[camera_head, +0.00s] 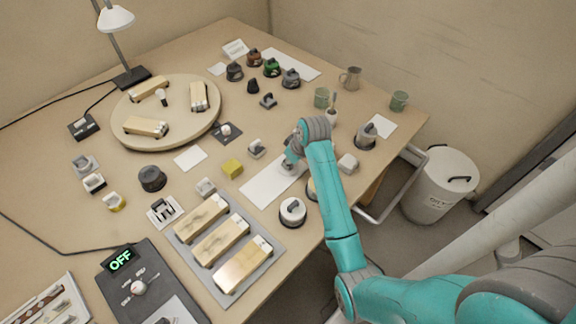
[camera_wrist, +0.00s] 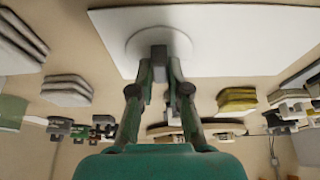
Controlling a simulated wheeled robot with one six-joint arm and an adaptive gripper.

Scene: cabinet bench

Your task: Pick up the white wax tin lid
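A flat white round lid (camera_wrist: 136,46) with a grey upright knob (camera_wrist: 159,62) shows at the top middle of the wrist view, against a white sheet (camera_wrist: 225,30). I take it for the white wax tin lid. My gripper (camera_wrist: 160,72) has its two fingers drawn in on either side of the knob, and they look shut on it. In the head view my gripper (camera_head: 288,163) is low over the same white sheet (camera_head: 262,189), and it and my arm mostly hide the lid. I cannot tell whether the lid touches the sheet.
A round white-topped tin (camera_head: 292,210) with a dark handle stands just in front. A yellow block (camera_head: 232,168) and a small grey item (camera_head: 256,149) are to the left. A grey-white block (camera_head: 348,163) is to the right, near the bench edge. A grey tray (camera_head: 226,291) holds wooden blocks.

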